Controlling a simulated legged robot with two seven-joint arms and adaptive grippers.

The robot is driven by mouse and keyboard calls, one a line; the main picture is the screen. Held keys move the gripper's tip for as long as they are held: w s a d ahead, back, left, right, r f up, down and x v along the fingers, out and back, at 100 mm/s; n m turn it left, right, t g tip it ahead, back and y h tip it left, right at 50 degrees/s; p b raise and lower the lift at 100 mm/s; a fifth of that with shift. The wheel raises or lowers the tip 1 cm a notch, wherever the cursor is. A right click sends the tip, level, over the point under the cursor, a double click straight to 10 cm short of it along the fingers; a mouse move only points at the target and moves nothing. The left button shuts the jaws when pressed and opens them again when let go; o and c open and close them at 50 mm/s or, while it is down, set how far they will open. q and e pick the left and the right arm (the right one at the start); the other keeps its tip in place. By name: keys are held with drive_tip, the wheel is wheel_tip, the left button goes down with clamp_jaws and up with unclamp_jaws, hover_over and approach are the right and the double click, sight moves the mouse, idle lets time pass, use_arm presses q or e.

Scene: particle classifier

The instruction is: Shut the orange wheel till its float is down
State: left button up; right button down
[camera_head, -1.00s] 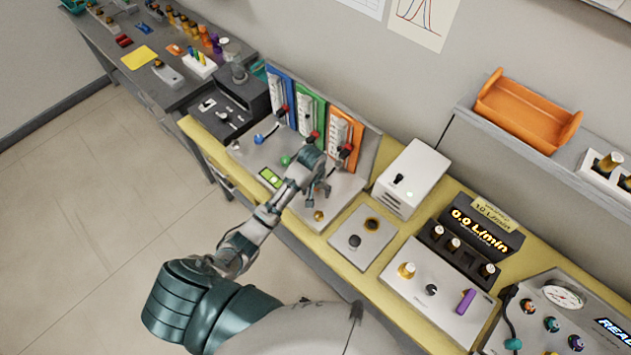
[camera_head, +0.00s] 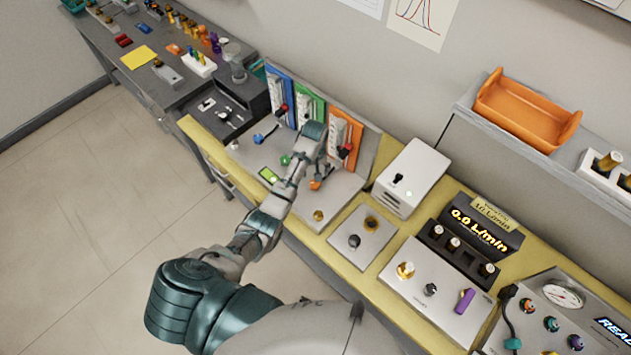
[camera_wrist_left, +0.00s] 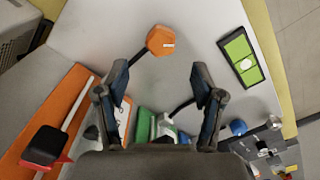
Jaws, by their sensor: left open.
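The orange wheel (camera_head: 315,184) sits on the pale base in front of the orange flow panel (camera_head: 357,145). In the left wrist view the orange hexagonal wheel (camera_wrist_left: 160,41) lies just beyond and between my fingertips, with a dark stem running back towards the orange panel (camera_wrist_left: 68,98). My left gripper (camera_head: 320,172) is open and empty, above the base by the panel; in the wrist view both fingers of the gripper (camera_wrist_left: 160,70) are spread and apart from the wheel. The orange panel's float is too small to tell. My right gripper is out of view.
Blue (camera_head: 279,88) and green (camera_head: 312,108) panels stand left of the orange one, with a blue wheel (camera_head: 258,139) and green wheel (camera_head: 285,160) before them. A white box (camera_head: 412,178) stands close on the right. A small green display (camera_head: 269,175) is at the base's front.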

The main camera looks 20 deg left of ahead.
sight(315, 185)
use_arm(q)
wheel_tip(315, 185, down, 7)
drive_tip(key=shift+a+f, duration=0.1)
drive_tip(key=shift+f, duration=0.1)
drive_tip(key=c, duration=1.1)
